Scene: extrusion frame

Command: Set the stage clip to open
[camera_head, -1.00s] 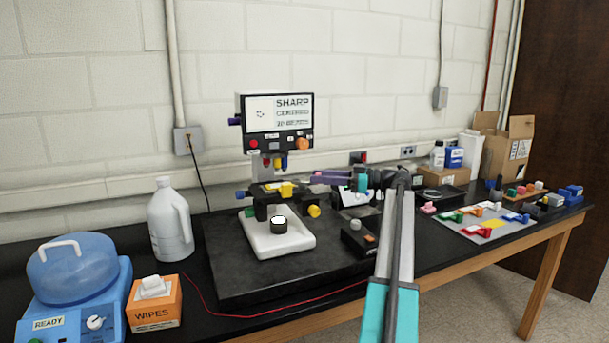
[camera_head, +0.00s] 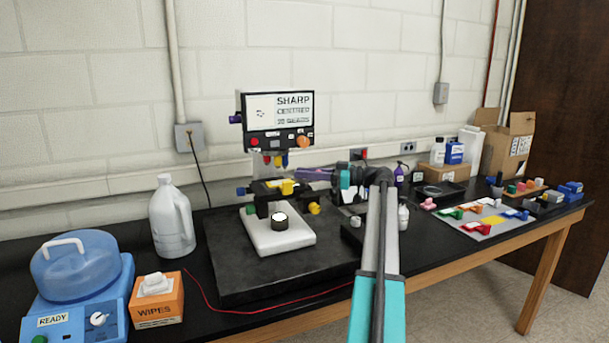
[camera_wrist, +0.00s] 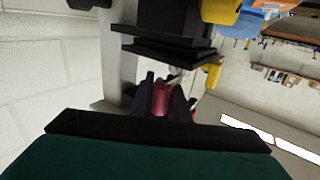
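The black microscope stage (camera_head: 262,187) stands in the middle of the bench, with a yellow block (camera_head: 287,188) on its right part. In the wrist view the stage (camera_wrist: 165,45) shows as dark plates at the top, with a yellow part (camera_wrist: 212,73) beside it. My gripper (camera_head: 302,174) points left, close to the stage's right side and below the objectives. In the wrist view its dark purple fingers (camera_wrist: 162,88) are apart, with a red part (camera_wrist: 161,99) seen between them; I cannot tell its depth. A small grey piece shows beyond the fingertips. The clip's position is unclear.
The microscope head (camera_head: 278,122) with coloured objectives (camera_head: 275,160) hangs over the stage. A yellow knob (camera_head: 315,208) sits low on its right side. A white bottle (camera_head: 403,214) stands behind my arm. The left holds a jug (camera_head: 171,217) and wipes box (camera_head: 156,300).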

